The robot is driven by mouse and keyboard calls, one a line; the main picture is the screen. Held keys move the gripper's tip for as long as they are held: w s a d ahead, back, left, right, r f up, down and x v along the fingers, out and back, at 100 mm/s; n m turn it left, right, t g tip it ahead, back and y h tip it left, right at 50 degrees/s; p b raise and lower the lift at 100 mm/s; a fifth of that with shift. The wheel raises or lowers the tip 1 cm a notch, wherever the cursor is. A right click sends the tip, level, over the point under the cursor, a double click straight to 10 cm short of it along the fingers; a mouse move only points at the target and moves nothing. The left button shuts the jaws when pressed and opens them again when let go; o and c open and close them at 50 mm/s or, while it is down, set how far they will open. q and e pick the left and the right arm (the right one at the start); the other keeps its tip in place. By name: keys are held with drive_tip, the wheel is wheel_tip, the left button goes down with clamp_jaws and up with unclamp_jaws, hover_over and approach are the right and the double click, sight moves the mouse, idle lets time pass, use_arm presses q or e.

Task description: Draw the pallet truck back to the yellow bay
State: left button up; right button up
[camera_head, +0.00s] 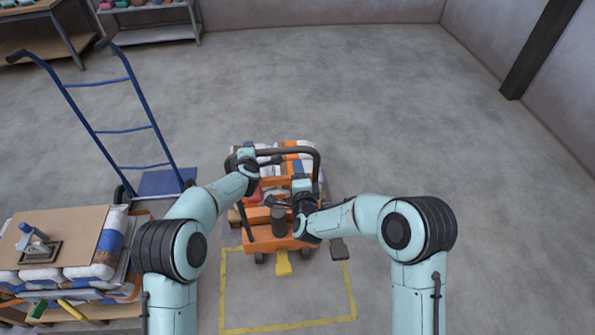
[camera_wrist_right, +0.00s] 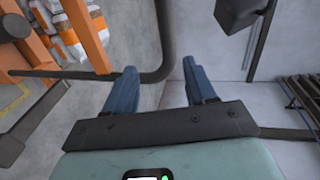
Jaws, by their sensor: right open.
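The orange pallet truck (camera_head: 262,246), with a black looped handle (camera_head: 290,151), stands at the far edge of the yellow-outlined bay (camera_head: 288,327). Its load of white, blue and orange bags (camera_head: 301,160) lies behind the handle. My left gripper (camera_head: 268,161) is at the left part of the handle loop; its fingers are too small to tell their opening. My right gripper (camera_head: 280,202) is over the truck's front, inside the loop's outline. In the right wrist view the right gripper (camera_wrist_right: 160,85) is open and empty, with the curved black bar (camera_wrist_right: 165,40) beyond its fingertips.
A blue hand truck (camera_head: 125,130) stands at the left, behind a loaded pallet of bags topped with a board (camera_head: 85,235). The bay's near part and right floor are clear.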

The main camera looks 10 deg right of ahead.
sight(294, 152)
drive_tip(key=x, duration=0.3)
drive_tip(key=r+x, duration=0.1)
drive_tip(key=x, duration=0.6)
drive_tip(key=shift+w+a+r, duration=0.1)
drive_tip(key=shift+w+r, duration=0.05)
drive_tip(key=shift+w, duration=0.1)
use_arm(q)
drive_tip(key=shift+c, duration=0.3)
clamp_jaws()
use_arm(e)
clamp_jaws()
